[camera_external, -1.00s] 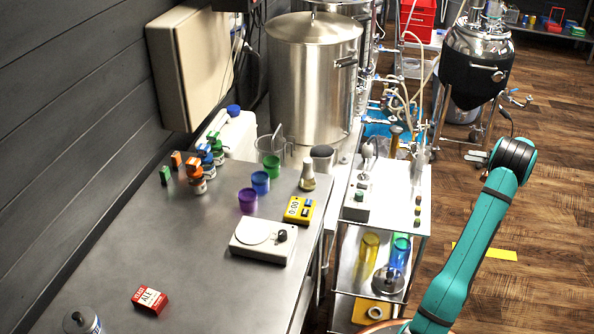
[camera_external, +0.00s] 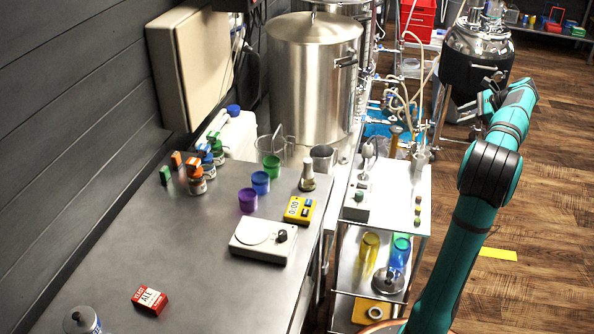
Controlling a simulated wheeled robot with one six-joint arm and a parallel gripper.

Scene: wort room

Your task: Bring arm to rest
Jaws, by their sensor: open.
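My arm, teal with black joints, rises along the right side of the view. It bends at a black elbow, and its upper part leans up and away toward the dark vessel. My gripper (camera_external: 484,104) shows small and dark at the far end, partly hidden by the arm. It is open, and I see nothing held in it. It is over the floor side, right of the steel trolley (camera_external: 393,203) and apart from the workbench (camera_external: 200,285).
The bench holds purple, blue and green cups (camera_external: 260,183), a white scale (camera_external: 262,241), a yellow meter (camera_external: 299,209) and a red yeast box (camera_external: 149,299). A steel kettle (camera_external: 312,80) and a dark conical vessel (camera_external: 476,60) stand behind. The wooden floor (camera_external: 555,200) at right is clear.

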